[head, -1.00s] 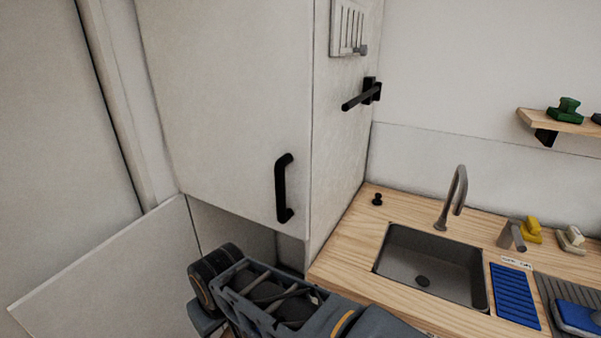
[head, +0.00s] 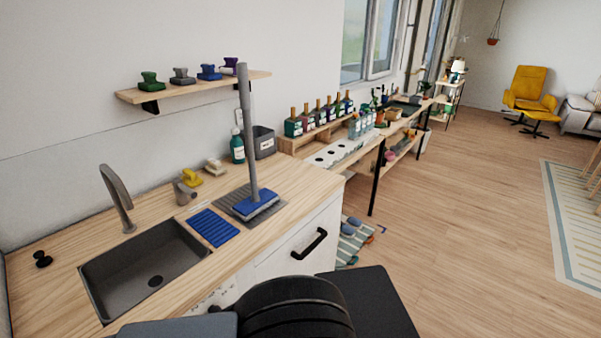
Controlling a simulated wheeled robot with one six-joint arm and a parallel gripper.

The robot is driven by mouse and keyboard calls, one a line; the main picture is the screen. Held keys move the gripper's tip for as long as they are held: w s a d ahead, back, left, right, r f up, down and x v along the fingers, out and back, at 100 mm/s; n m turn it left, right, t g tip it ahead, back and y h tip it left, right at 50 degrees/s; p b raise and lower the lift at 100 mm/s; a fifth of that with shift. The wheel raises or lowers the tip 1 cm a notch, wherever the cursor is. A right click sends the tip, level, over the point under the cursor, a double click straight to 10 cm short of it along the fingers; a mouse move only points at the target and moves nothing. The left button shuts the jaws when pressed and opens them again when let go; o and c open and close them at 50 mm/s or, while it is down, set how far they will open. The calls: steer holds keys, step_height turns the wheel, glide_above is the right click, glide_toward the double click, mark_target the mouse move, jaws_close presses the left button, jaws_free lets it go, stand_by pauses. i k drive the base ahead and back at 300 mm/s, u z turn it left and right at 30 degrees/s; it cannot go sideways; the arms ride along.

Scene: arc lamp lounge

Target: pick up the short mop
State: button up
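The short mop (head: 248,130) stands upright on the counter, with a grey pole and a flat blue head (head: 255,205). Its head rests on a dark grey ribbed mat (head: 276,218) to the right of the sink. The pole rises in front of the wall shelf's right end. Dark parts of my arm show at the bottom of the head view, in front of the counter. My gripper's fingers are not in view.
The wooden counter (head: 48,265) holds a sink (head: 120,268) with a tap (head: 116,195), a blue ribbed mat (head: 213,227), yellow and cream brushes, a teal bottle (head: 237,147) and a grey bin (head: 264,141). Floor (head: 450,230) is open to the right.

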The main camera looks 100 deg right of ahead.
mark_target(246, 209)
steer(key=u, duration=0.5)
steer(key=k, duration=1.3)
steer(key=z, duration=1.3)
